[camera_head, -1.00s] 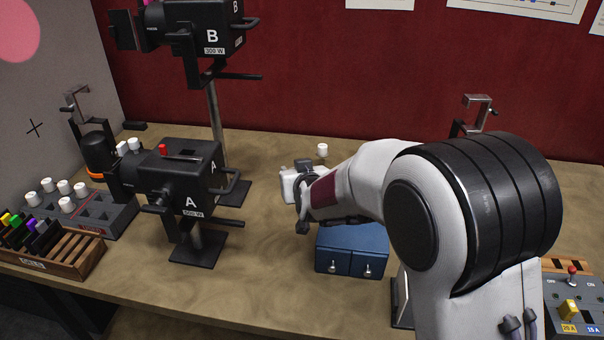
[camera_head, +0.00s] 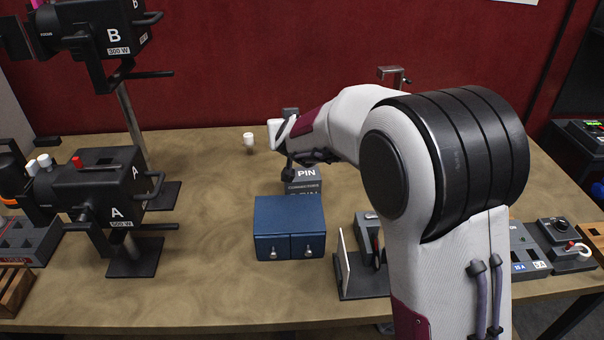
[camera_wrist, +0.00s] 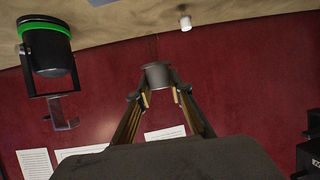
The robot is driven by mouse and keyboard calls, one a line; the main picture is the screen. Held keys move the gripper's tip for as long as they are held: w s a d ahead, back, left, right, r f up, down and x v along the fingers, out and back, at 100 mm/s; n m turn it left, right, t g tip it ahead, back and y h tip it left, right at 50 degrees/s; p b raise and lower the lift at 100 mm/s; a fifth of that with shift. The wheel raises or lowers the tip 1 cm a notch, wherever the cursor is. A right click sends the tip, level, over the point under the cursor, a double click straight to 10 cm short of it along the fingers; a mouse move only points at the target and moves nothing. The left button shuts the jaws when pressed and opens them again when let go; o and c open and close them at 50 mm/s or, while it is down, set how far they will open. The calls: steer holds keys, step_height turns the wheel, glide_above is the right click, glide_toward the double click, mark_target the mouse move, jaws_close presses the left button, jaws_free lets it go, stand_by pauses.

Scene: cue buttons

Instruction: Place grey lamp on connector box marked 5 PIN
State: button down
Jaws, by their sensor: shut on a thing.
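My gripper (camera_wrist: 161,96) is shut on a small grey cylinder, the grey lamp (camera_wrist: 157,75), held between its fingertips in the wrist view. In the head view my arm hides most of the gripper, and I cannot make out the lamp there. A dark grey connector box (camera_head: 303,183) stands on the table just below my gripper, behind the blue box. Its label reads PIN; the number is hidden by my gripper. The lamp is held in the air, apart from the box as far as I can see.
A blue two-door box (camera_head: 289,228) stands in front of the connector box. A white lamp (camera_head: 248,140) stands at the back. Black spotlights A (camera_head: 90,195) and B (camera_head: 100,35) are on the left. A black lamp with a green ring (camera_wrist: 47,48) shows in the wrist view.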

steer(key=shift+m+h, duration=0.3)
steer(key=shift+h, duration=0.1)
steer(key=d, duration=0.1)
steer(key=d+r, duration=0.1)
steer(key=d, duration=0.1)
steer(key=w+d+r, duration=0.1)
steer(key=shift+w+d+r, duration=0.1)
steer(key=shift+d+r, duration=0.05)
steer(key=shift+d, duration=0.05)
steer(key=shift+a, duration=0.1)
stand_by(0.5)
steer(key=shift+f, duration=0.2)
glide_above(302, 173)
step_height(302, 173, down, 6)
stand_by(0.6)
steer(key=shift+f, duration=1.9)
steer(key=shift+f, duration=0.1)
